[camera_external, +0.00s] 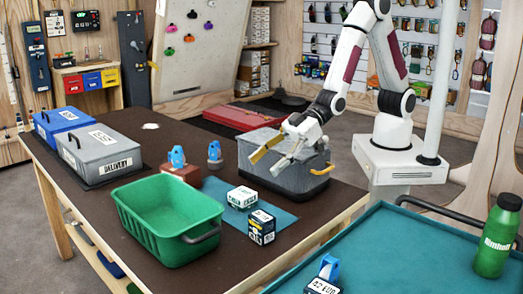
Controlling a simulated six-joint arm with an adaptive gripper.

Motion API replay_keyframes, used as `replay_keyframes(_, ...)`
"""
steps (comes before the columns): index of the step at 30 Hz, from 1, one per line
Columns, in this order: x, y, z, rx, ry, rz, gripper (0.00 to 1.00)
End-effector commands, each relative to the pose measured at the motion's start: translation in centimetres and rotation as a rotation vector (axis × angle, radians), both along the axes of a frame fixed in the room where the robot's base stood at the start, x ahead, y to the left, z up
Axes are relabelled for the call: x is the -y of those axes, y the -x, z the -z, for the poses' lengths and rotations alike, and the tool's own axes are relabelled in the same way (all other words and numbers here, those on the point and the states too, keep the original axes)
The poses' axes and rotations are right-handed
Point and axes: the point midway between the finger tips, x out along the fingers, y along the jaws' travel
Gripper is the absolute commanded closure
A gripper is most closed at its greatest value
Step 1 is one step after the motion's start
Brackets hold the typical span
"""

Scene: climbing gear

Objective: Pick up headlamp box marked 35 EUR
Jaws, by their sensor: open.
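Two small boxes stand near the teal mat: a white and green box (242,197) and a dark box with a white top (262,228) in front of it. A third box with a price label (322,287) is cut off at the bottom edge, with a blue item on it. The prices are too small to read surely, so I cannot tell which box is marked 35 EUR. My gripper (270,160) is open and empty, in front of the grey crate and above and behind the two boxes.
A green basket (135,205) stands left of the boxes. A grey ribbed crate (312,183) is behind them, and a grey delivery bin (98,170) and a blue bin (60,118) are at the far left. Blue items (177,157) stand mid-table. A green bottle (497,240) is right.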

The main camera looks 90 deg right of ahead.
Motion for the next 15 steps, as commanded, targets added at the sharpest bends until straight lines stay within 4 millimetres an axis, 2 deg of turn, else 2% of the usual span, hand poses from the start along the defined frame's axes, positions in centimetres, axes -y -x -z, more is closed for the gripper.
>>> replay_keyframes(1, -1.1, 0.3, 0.9, 0.008, -0.003, -0.016, 0.40)
replay_keyframes(6, -3.9, 1.1, 3.0, 0.041, -0.026, -0.058, 0.40)
replay_keyframes(15, -7.7, 2.9, 6.2, 0.092, -0.062, -0.119, 0.40)
